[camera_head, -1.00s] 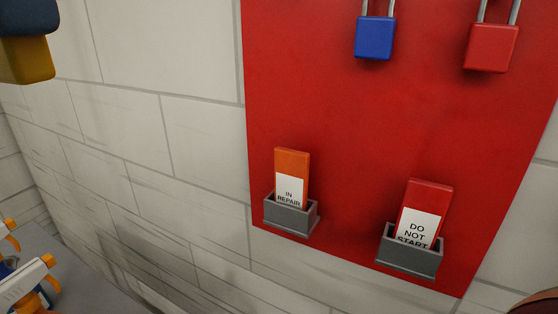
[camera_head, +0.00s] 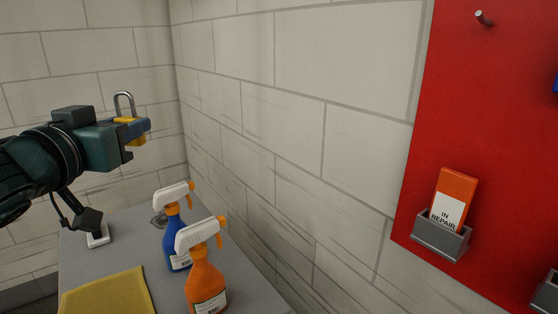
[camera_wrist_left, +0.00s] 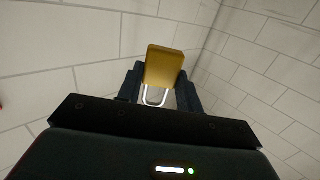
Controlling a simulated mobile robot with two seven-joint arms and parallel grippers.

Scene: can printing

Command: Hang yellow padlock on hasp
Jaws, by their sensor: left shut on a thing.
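The yellow padlock (camera_head: 136,141) is held in my left gripper (camera_head: 140,128), at the left of the head view, above the grey table. Its silver shackle points up and most of its body is hidden by the fingers. In the left wrist view, the yellow padlock (camera_wrist_left: 164,66) sits between the two dark fingers of my left gripper (camera_wrist_left: 160,82), with the shackle on the side nearer the camera. I cannot make out a hasp for certain in these views. My right gripper is not in view.
A blue spray bottle (camera_head: 175,240) and an orange one (camera_head: 205,285) stand on the grey table (camera_head: 122,235), near a yellow cloth (camera_head: 108,294). A red board (camera_head: 450,120) on the right has an empty peg (camera_head: 484,18) and an orange tag (camera_head: 454,194) in a grey holder (camera_head: 441,238).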

